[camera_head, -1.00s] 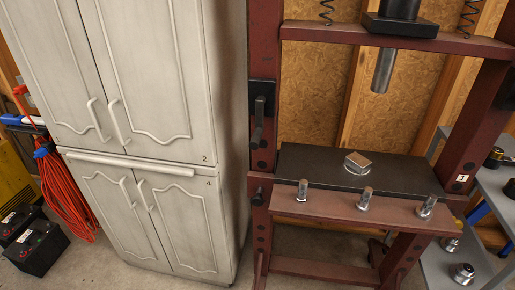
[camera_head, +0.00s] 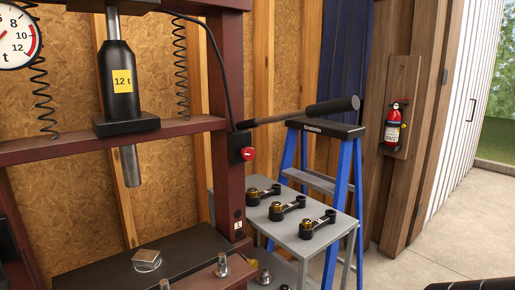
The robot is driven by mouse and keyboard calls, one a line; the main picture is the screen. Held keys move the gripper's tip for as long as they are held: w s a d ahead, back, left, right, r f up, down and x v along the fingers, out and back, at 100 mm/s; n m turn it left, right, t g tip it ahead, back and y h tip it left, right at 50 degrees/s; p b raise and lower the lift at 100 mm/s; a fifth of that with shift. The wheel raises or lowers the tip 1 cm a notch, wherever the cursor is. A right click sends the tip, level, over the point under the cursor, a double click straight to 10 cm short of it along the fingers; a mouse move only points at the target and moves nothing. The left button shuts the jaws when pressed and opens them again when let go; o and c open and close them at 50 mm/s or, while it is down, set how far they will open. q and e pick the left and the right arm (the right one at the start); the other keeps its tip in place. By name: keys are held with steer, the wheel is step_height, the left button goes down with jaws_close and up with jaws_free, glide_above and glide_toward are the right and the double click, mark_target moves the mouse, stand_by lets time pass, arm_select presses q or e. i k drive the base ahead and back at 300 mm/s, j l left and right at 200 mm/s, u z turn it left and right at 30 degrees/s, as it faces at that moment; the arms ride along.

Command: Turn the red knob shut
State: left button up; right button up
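The red knob (camera_head: 248,154) sits on a black block (camera_head: 241,143) on the right post of the maroon press (camera_head: 230,190). It is small, and its turn position cannot be read. A black hose runs down to the block, and a long black lever (camera_head: 325,108) reaches out to the right just above the knob.
A grey shelf cart (camera_head: 320,243) with several black and brass parts stands right of the press. A blue stepladder (camera_head: 357,190) is behind it. A fire extinguisher (camera_head: 393,127) hangs farther right. Open concrete floor (camera_head: 440,245) lies at the right.

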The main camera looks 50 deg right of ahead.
mark_target(248, 153)
steer(key=z, duration=1.35)
